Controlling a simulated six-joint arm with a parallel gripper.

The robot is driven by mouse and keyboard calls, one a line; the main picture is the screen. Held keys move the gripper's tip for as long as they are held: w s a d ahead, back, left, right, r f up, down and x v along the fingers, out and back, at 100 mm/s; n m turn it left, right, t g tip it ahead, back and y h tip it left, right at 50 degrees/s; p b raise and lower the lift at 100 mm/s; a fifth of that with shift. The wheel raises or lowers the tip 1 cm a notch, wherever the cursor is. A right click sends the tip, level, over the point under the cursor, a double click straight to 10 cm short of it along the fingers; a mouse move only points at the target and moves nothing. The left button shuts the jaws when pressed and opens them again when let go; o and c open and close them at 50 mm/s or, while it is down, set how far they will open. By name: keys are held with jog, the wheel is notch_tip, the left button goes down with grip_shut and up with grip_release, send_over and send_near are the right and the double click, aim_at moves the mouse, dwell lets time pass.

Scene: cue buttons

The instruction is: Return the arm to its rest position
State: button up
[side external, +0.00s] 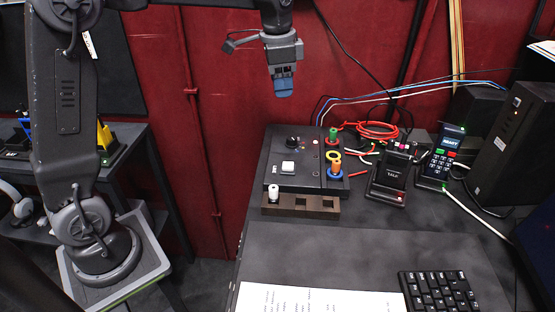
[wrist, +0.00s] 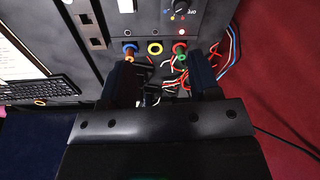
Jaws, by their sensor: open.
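My gripper (side external: 284,90) hangs in the air above and behind the desk, near the red wall, pointing down. Its two dark fingers stand apart in the wrist view (wrist: 165,78), with nothing held between them. Below it on the desk is a black control box (side external: 300,180) with a white square button (side external: 288,168) and a dark knob (side external: 292,142). At its right side are a red ring with a green peg (side external: 333,135), an empty yellow ring (side external: 333,156) and a blue ring with an orange peg (side external: 335,168). A brown slotted rack (side external: 318,204) holds a white peg (side external: 273,191) in its left slot.
Red cables (side external: 375,131), a black handset-like device (side external: 391,180) and a keypad terminal (side external: 444,155) lie to the right. A keyboard (side external: 440,291) and paper sheet (side external: 310,301) are at the front. The red wall (side external: 220,100) is behind. Air around my gripper looks clear.

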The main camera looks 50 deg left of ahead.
jog(key=s+d+f+n+t, duration=0.1)
jog(key=s+d+n+t, duration=0.1)
jog(key=s, duration=1)
jog(key=s+d+f+n+t, duration=0.1)
jog(key=s+d+n+t, duration=0.1)
jog(key=s, duration=1)
jog(key=d+n, duration=0.1)
jog(key=n, duration=0.1)
jog(key=shift+f+n, duration=0.25)
jog(key=shift+n, duration=0.05)
